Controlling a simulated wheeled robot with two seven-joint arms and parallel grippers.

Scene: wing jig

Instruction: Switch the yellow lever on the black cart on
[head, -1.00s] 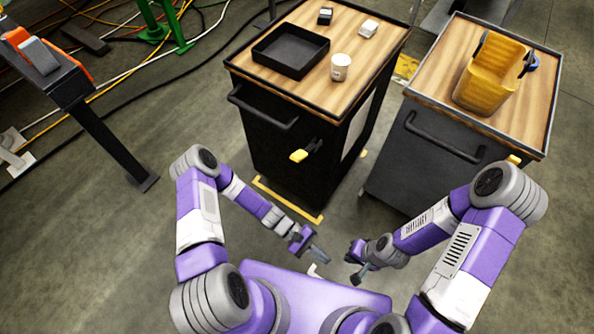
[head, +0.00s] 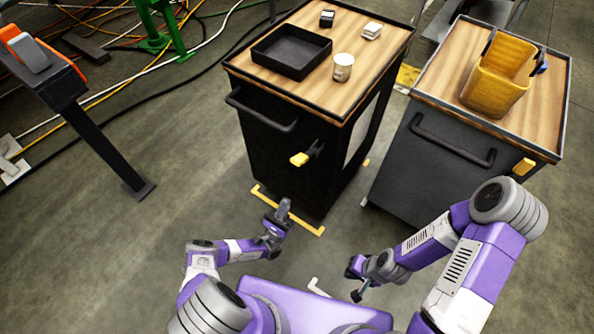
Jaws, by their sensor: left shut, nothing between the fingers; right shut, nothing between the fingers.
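The black cart (head: 262,150) stands ahead of me with a wooden top. Its yellow lever (head: 299,159) sticks out from the front face, right of and below the black handle (head: 262,112). A black clamp-like piece sits beside the lever at its upper right. My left gripper (head: 283,207) is shut and empty, below and slightly left of the lever, apart from it and near the cart's foot. My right gripper (head: 358,284) is shut and empty, low in the view, right of the cart and well away from the lever.
On the cart top are a black tray (head: 291,68), a white cup (head: 343,67) and two small boxes. A grey cart (head: 435,165) with a yellow bin (head: 497,78) stands at right. Yellow floor tape (head: 270,203) marks the cart's corner.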

